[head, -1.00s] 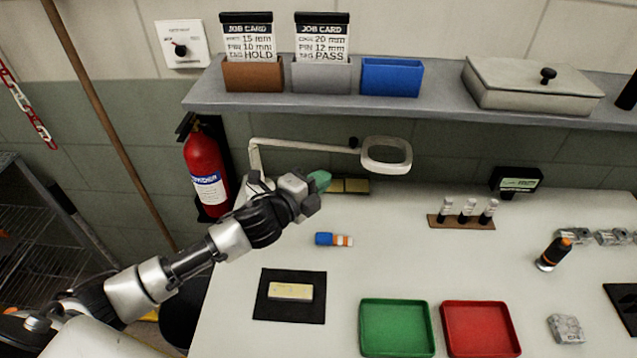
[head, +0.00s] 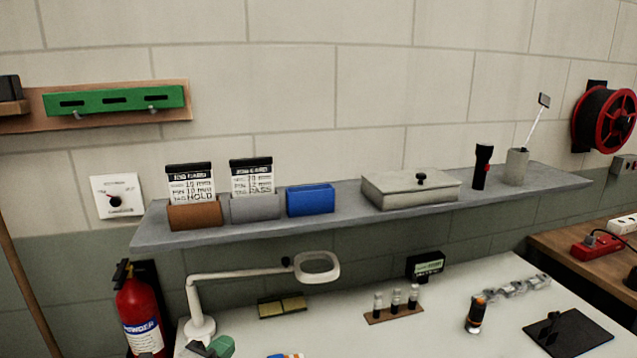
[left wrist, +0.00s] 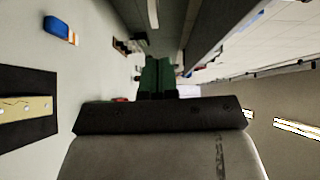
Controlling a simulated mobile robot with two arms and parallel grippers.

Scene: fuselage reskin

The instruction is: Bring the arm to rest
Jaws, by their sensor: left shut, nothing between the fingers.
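My left gripper (head: 221,346) shows only as its green fingertips and a bit of grey at the bottom edge of the head view, close to the base of the white magnifier lamp (head: 200,328). In the left wrist view the green fingers (left wrist: 156,77) are together with nothing seen between them. The rest of the left arm is below the head picture. My right gripper is in neither view.
A grey shelf (head: 330,216) runs along the wall above the white table (head: 440,335). A fire extinguisher (head: 139,315) is left of the lamp. A vial rack (head: 394,315) stands on the table. The left wrist view shows a black mat (left wrist: 45,82) with a tan block (left wrist: 25,107).

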